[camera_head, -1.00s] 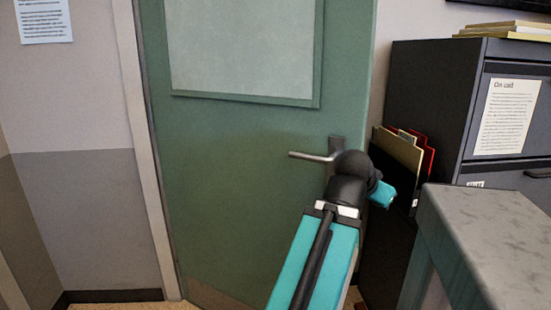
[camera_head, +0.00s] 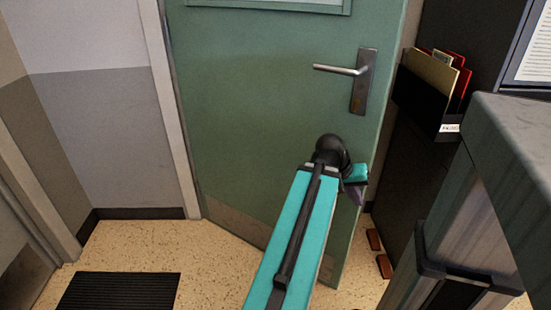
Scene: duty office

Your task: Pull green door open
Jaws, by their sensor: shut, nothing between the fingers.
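The green door (camera_head: 260,120) stands ajar, its right edge swung out toward me and its lower edge slanting across the floor. Its metal lever handle (camera_head: 341,69) sits on a dark plate (camera_head: 364,82) near the right edge, in plain view. My arm reaches up from the bottom, and my gripper (camera_head: 357,188) is below the handle, by the door's right edge and clear of the handle. It is mostly hidden by the wrist; it is shut and holds nothing. I cannot tell whether it touches the door edge.
A dark cabinet (camera_head: 395,185) with a black file holder (camera_head: 422,95) stands right of the door. A grey-topped counter (camera_head: 510,140) is close at right. Small reddish-brown blocks (camera_head: 384,266) lie on the floor. A black mat (camera_head: 118,291) lies at left, with bare floor around it.

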